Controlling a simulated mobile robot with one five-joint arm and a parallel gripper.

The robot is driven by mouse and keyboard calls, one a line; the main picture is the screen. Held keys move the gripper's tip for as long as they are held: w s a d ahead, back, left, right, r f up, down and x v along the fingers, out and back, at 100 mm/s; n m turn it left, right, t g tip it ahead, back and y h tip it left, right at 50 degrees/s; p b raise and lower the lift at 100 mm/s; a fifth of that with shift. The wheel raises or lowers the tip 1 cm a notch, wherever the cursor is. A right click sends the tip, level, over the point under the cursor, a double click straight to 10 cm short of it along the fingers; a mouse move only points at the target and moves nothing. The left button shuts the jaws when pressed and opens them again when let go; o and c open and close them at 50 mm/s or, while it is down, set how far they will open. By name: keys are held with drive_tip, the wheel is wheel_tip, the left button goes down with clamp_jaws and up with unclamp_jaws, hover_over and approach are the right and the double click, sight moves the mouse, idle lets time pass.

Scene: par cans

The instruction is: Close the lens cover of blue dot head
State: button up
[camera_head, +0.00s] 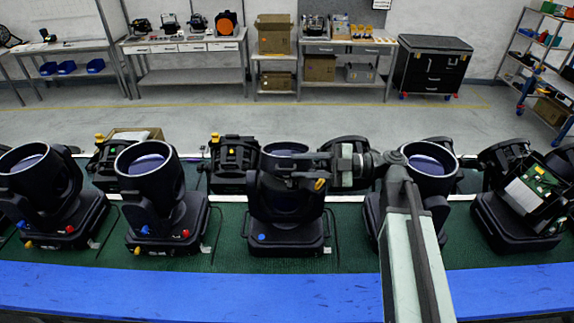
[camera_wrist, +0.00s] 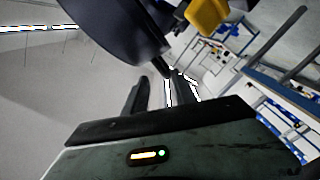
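The blue dot head (camera_head: 286,205) is a black lamp head on a square base, in the middle of the front row. Its blue dot (camera_head: 261,237) is on the base front. Its round lens opening (camera_head: 284,149) faces up and shows bluish glass, not covered. A yellow tab (camera_head: 320,184) is at its upper right; a yellow tab (camera_wrist: 208,14) also shows in the wrist view, beside a large dark curved part (camera_wrist: 112,24). I cannot tell the lens cover's outline. My gripper (camera_head: 302,167) reaches in from the right at the head's top. Its fingers (camera_wrist: 157,82) are apart and empty.
Similar heads stand close on both sides: one with red and blue knobs (camera_head: 150,190) to the left, one (camera_head: 428,165) behind my arm, one with a green circuit board (camera_head: 535,188) to the right. More heads stand behind. A blue strip (camera_head: 200,290) edges the green bench.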

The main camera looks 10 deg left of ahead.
drive_tip(key=shift+d, duration=0.2)
drive_tip(key=w+d, duration=0.1)
drive_tip(key=d, duration=0.7)
drive_tip(key=shift+w+d, duration=0.4)
idle(0.8)
